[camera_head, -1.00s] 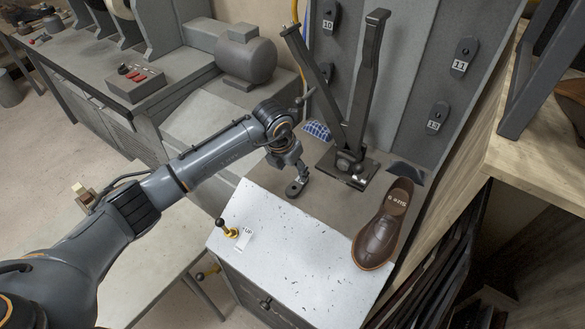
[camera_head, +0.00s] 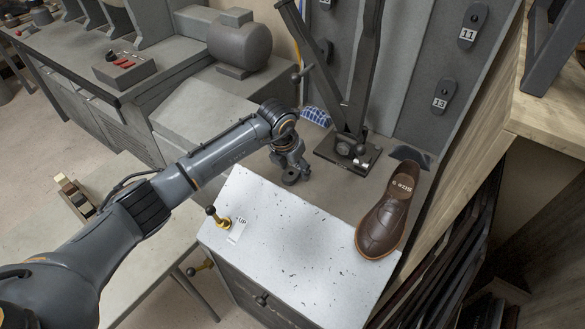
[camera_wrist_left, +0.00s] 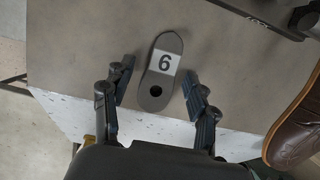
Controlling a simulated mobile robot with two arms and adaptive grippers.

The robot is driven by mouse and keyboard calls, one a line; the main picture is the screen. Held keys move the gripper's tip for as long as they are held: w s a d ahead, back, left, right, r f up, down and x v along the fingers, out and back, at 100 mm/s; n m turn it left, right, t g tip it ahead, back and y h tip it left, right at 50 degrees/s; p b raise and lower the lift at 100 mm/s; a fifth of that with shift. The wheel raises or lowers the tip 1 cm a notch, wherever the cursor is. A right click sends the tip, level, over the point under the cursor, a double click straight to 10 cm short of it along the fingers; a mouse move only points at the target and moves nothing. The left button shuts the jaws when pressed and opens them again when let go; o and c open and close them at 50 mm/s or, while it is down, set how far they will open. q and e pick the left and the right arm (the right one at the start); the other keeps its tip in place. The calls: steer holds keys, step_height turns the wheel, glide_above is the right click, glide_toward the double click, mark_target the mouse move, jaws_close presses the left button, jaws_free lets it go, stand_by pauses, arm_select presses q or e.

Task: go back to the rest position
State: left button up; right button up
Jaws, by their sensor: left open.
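My left gripper (camera_head: 290,176) is over the grey bench top, left of the black lever press. In the left wrist view its two fingers (camera_wrist_left: 159,72) are spread apart. A dark grey sole-shaped tag (camera_wrist_left: 156,92) with a white label "6" and a round hole shows between them, with a gap on each side. The tag appears to lie on the bench; its height relative to the fingers is hard to tell. My right gripper is not in view.
A brown shoe (camera_head: 381,228) stands at the right of the bench, near the speckled white panel (camera_head: 270,240). The lever press (camera_head: 347,150) stands close behind my gripper. Numbered tags (camera_head: 445,92) hang on the back board. A wooden shelf (camera_head: 550,110) bounds the right.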

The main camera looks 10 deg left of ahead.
arm_select(q)
steer(key=shift+c, duration=0.2)
steer(key=shift+f, duration=0.1)
steer(key=c, duration=1.1)
jaws_close()
steer(key=shift+r+p, duration=1.3)
steer(key=shift+r, duration=0.8)
